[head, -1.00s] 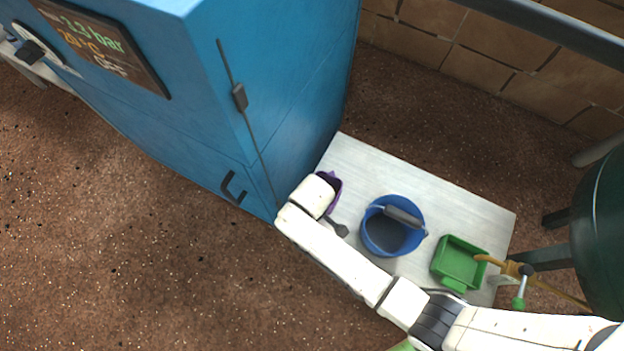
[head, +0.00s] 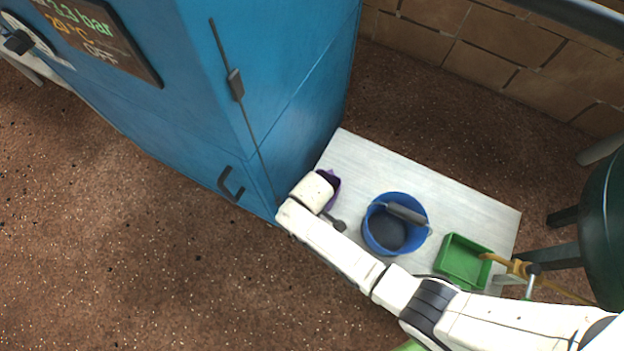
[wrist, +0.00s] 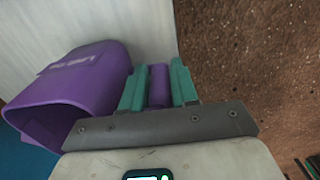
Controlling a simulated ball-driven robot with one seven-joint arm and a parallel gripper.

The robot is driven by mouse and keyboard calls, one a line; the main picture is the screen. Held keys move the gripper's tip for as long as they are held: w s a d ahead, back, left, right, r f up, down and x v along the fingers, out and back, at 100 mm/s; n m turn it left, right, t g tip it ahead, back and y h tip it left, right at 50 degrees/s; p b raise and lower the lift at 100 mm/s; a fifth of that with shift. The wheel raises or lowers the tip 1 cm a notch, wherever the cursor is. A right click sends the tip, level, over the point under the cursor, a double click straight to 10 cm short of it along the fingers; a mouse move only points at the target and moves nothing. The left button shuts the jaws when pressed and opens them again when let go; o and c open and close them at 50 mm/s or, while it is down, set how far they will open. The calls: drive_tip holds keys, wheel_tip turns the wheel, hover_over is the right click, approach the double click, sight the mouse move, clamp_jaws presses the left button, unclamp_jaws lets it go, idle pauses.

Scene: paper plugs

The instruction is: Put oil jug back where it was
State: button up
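The oil jug is a purple, open-mouthed vessel (wrist: 88,88) with lettering on its side, on the left of the wrist view. In the head view a small part of the purple jug (head: 333,184) shows beside my wrist, over the left end of the pale table (head: 440,188). My gripper (wrist: 158,82) has two green fingers, one on each side of the jug's purple handle, with hardly any gap. The fingers are hidden in the head view. I cannot tell whether the jug's base touches the table.
A blue bucket (head: 393,229) and a green tray (head: 464,260) stand on the table to the right of the jug. A tall blue cabinet (head: 290,95) stands close on the left. A dark green tank (head: 606,235) with a tap is at the right. Brown floor lies in front.

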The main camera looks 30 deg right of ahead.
drive_tip(key=o, duration=0.4)
drive_tip(key=shift+r, duration=0.1)
wheel_tip(320, 180, up, 12)
drive_tip(key=p, duration=0.4)
drive_tip(key=shift+r+p, duration=0.1)
drive_tip(key=shift+p, duration=0.3)
drive_tip(key=s+d+r+m, duration=0.2)
drive_tip(key=s+d+r, duration=0.2)
drive_tip(key=s+d, duration=0.1)
drive_tip(key=s+d+r+m, duration=0.3)
drive_tip(key=s+d+r, duration=0.1)
drive_tip(key=d+r, duration=0.1)
drive_tip(key=s+d+r+m+t, duration=0.1)
drive_tip(key=s+d+r+m, duration=0.1)
drive_tip(key=s+d+r, duration=0.3)
drive_tip(key=shift+s+d+m, duration=0.3)
drive_tip(key=shift+d, duration=0.2)
